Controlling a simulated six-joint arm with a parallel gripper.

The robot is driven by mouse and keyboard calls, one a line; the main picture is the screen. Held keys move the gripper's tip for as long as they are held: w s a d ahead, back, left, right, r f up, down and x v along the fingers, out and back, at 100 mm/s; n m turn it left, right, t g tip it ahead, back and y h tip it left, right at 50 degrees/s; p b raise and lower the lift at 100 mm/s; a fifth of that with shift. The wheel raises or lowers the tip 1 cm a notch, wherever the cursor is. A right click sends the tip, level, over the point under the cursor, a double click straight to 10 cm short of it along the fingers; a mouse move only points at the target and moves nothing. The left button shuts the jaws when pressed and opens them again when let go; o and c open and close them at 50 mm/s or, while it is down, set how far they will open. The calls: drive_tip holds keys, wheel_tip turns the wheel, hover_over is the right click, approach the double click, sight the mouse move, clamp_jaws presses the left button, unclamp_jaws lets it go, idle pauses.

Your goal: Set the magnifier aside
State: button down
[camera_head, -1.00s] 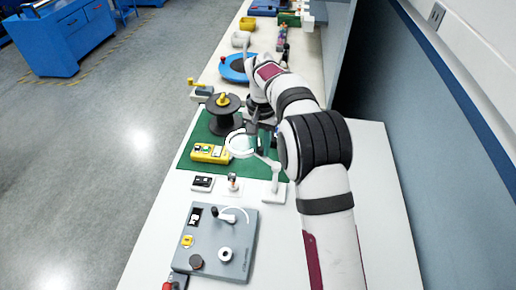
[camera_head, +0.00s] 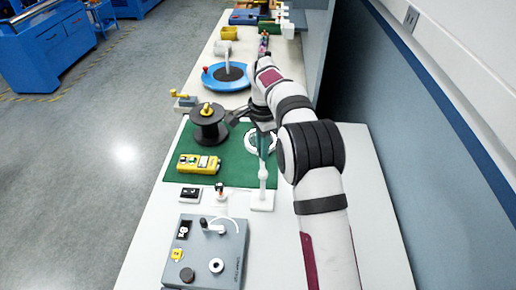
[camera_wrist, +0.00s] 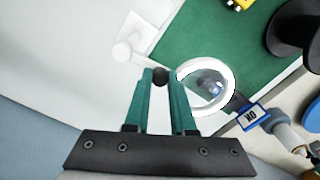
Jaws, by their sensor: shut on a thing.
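The magnifier is a white ring lens (camera_head: 248,143) on a jointed white arm rising from a square white base (camera_head: 262,203) at the right edge of the green mat (camera_head: 228,175). Its ring (camera_wrist: 231,91) also shows in the wrist view, right of my fingers, over the mat. My gripper (camera_head: 263,152) is at the magnifier, partly hidden behind my arm in the head view. In the wrist view its teal fingers (camera_wrist: 160,80) are shut on a small dark knob (camera_wrist: 160,74) beside the ring. The knob's join to the magnifier is not clear.
A black spool (camera_head: 208,128) with a yellow top stands left of the ring. A yellow meter (camera_head: 198,164) lies on the mat. A grey panel (camera_head: 205,252) is nearer. A blue round turntable (camera_head: 212,83) is farther back. White table right of the base is clear.

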drive_tip(key=shift+d+m, duration=0.3)
drive_tip(key=shift+m, duration=0.3)
drive_tip(key=shift+d, duration=0.1)
drive_tip(key=c, duration=0.8)
unclamp_jaws()
drive_tip(key=shift+o, duration=0.2)
drive_tip(key=shift+r, duration=0.1)
wheel_tip(320, 180, up, 12)
